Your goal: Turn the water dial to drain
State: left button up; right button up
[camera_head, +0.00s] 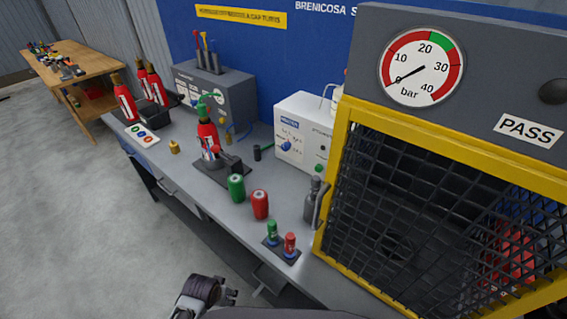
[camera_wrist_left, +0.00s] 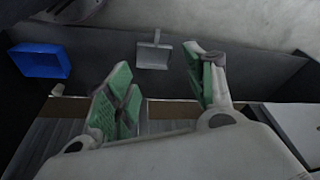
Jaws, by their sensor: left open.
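A white box unit (camera_head: 303,135) stands on the grey bench against the blue wall. A blue knob (camera_head: 287,146) sits on its front face, the likeliest water dial; its markings are too small to read. My left gripper (camera_head: 230,297) shows at the bottom edge of the head view, low in front of the bench and well apart from the knob. In the left wrist view its green-padded fingers (camera_wrist_left: 163,88) are spread, with nothing held between them. My right gripper is not in view.
A yellow-framed mesh cage (camera_head: 332,190) with a pressure gauge (camera_head: 421,68) stands at the right. Green (camera_head: 236,188) and red (camera_head: 260,204) cylinders stand on the bench before the white unit. A red extinguisher (camera_head: 208,140) stands left of it. A blue bin (camera_wrist_left: 40,62) shows in the wrist view.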

pick_arm(q)
jog(key=w+r+v, duration=0.1)
jog(key=w+v, duration=0.2)
jog(key=v, duration=1.5)
jog(key=w+a+r+m+t+y, duration=0.3)
jog(key=w+r+t, duration=0.45)
jog(key=w, duration=0.55)
jog(key=w+a+r+m+t+y, duration=0.35)
jog(key=w+r+t, duration=0.35)
jog(key=w, duration=0.5)
jog(key=w+d+r+m+t+h, duration=0.1)
jog(key=w+d+r+m+h, duration=0.35)
jog(key=d+m+h, duration=0.5)
jog(key=w+d+r+m+t+h, duration=0.1)
jog(key=w+d+r+m+h, duration=0.4)
jog(key=m, duration=0.8)
jog(key=w+d+f+m+g, duration=0.3)
jog(key=w+f+m+g, duration=0.3)
jog(key=f+m, duration=0.6)
jog(key=shift+f+g, duration=0.25)
jog(key=shift+g, duration=1)
jog(key=shift+w+d, duration=0.2)
jog(key=shift+w, duration=0.05)
